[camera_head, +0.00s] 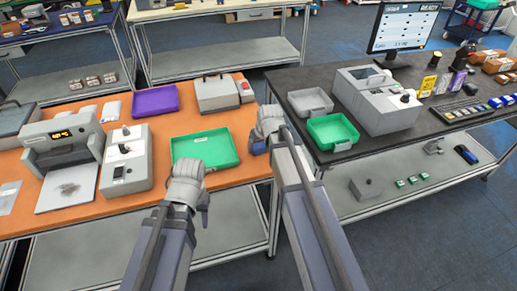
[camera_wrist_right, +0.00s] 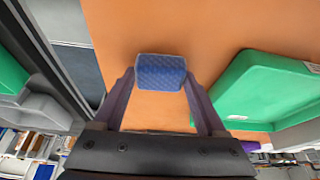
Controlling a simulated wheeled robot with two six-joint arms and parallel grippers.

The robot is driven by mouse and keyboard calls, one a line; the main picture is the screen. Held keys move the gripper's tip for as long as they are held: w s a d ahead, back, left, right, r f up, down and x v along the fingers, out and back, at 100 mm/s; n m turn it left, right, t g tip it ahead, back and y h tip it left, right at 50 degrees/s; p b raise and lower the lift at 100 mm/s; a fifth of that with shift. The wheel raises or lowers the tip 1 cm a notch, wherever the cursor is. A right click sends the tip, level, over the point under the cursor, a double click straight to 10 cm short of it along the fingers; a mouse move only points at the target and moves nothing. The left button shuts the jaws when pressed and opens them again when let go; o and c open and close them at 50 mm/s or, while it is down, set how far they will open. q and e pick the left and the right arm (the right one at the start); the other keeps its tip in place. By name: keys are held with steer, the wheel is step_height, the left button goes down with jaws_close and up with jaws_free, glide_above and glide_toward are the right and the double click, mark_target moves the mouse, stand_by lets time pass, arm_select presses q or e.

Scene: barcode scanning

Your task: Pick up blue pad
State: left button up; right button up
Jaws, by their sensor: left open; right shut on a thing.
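The blue pad (camera_wrist_right: 160,72) is a small textured blue block in the right wrist view. It sits between the two fingers of my right gripper (camera_wrist_right: 160,82), which is shut on it over the orange tabletop. In the head view, my right gripper (camera_head: 262,145) is at the right edge of the orange table, with a bit of blue showing beside it. My left gripper (camera_head: 187,185) is open over the front edge of the orange table, in front of the green tray. Its fingertips are largely hidden by its own wrist.
The green tray (camera_head: 205,150) lies left of my right gripper on the orange table (camera_head: 75,210). A purple tray (camera_head: 155,101) and a grey-white machine (camera_head: 126,160) stand nearby. A dark table (camera_head: 400,140) at right bears another green tray (camera_head: 332,131) and a grey tray (camera_head: 310,101).

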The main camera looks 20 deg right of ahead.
mark_target(259, 147)
steer(key=c, duration=0.3)
steer(key=shift+r, duration=0.15)
step_height(259, 147, up, 10)
steer(key=p, duration=1)
